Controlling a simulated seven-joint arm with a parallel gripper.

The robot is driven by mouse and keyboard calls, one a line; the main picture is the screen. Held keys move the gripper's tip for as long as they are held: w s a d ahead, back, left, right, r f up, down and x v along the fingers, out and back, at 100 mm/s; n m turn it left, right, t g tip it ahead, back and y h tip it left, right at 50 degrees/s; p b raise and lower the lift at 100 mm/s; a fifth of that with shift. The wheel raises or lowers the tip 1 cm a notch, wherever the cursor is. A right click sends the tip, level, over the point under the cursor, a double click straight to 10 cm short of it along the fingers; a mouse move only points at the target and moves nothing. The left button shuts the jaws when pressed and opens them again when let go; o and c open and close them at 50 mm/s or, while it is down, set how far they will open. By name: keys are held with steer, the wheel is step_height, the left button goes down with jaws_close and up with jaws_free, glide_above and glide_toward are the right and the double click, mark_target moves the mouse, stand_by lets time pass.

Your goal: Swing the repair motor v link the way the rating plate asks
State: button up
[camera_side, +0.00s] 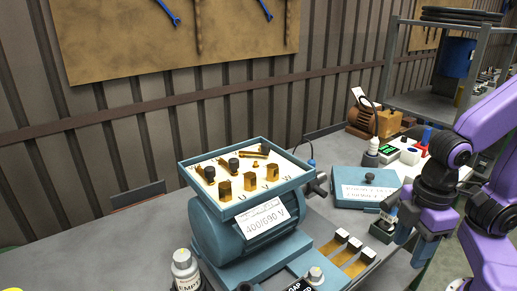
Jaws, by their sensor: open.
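The teal motor (215,238) stands on the bench with its shallow terminal box (188,180) open on top. Brass posts stand in the box along a front row lettered U, V and W; the middle post (250,182) is near the V. Small brass links and black knobs lie behind them; the middle link (222,162) is beside a black knob (233,163). Its exact direction is too small to tell. The white rating plate (262,219) on the motor's front reads 400/690 V. My gripper (408,241) is open, at the right, well apart from the motor.
A teal lidded box (363,191) with a white label lies right of the motor. Brass strips with white ends (345,253) lie in front of it. A grey bottle (185,271) stands at the front left. The left bench top (110,250) is mostly clear.

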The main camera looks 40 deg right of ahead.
step_height(320, 180, up, 24)
steer(key=m+t+y, duration=0.2)
steer(key=m+t, duration=0.2)
steer(key=m, duration=0.3)
glide_above(266, 144)
steer(key=s+d, duration=0.3)
steer(key=s, duration=0.4)
steer(key=x, duration=1.7)
steer(key=shift+w+d+f, duration=0.15)
steer(key=shift+w+d, duration=0.05)
steer(key=shift+d, duration=0.1)
jaws_close()
